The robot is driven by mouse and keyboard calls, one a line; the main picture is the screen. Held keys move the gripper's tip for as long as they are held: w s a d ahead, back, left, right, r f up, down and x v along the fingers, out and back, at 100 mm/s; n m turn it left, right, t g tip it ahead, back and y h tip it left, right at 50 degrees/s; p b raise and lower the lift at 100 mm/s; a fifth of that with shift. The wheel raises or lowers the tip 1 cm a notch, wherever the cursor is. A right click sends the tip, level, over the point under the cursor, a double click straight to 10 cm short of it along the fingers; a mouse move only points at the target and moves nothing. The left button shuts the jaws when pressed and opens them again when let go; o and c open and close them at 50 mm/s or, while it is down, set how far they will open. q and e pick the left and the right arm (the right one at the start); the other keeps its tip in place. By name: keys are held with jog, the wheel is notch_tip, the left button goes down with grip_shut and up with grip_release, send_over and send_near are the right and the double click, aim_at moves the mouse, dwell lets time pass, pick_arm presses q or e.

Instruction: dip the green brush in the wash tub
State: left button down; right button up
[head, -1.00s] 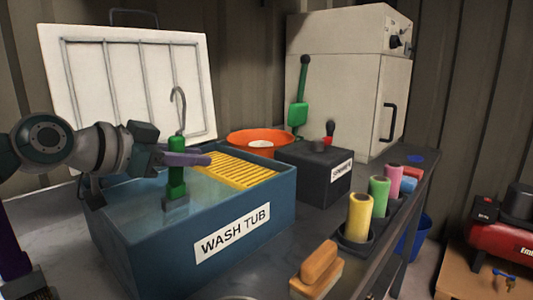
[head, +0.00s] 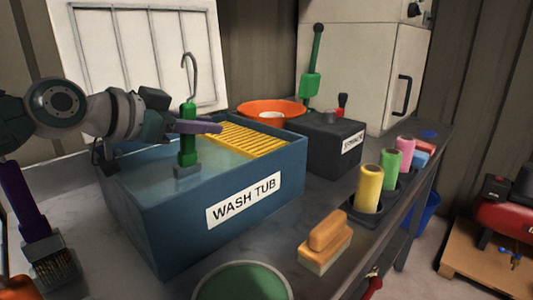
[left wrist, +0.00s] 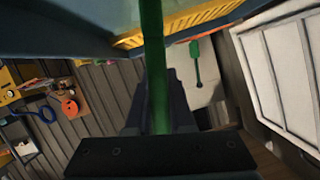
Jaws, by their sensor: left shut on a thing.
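My left gripper (head: 206,127) is shut on the green brush (head: 188,137), around its handle. The brush hangs upright, with a metal hook above and a grey block at its lower end. In the left wrist view the green handle (left wrist: 152,60) runs down between the fingers. My right gripper is not in view.
A yellow grid (head: 250,139) spans the tub's far end. Beyond are an orange basin (head: 271,107) and a dark box (head: 320,138) by a green long-handled tool (head: 311,86). A purple-handled brush (head: 24,200), coloured rollers (head: 369,187) and a wooden brush (head: 327,240) stand nearby.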

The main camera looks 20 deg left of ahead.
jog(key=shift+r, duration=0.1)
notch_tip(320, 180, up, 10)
jog(key=p, duration=1)
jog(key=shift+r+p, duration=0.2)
jog(key=shift+p, duration=0.1)
dwell(0.8)
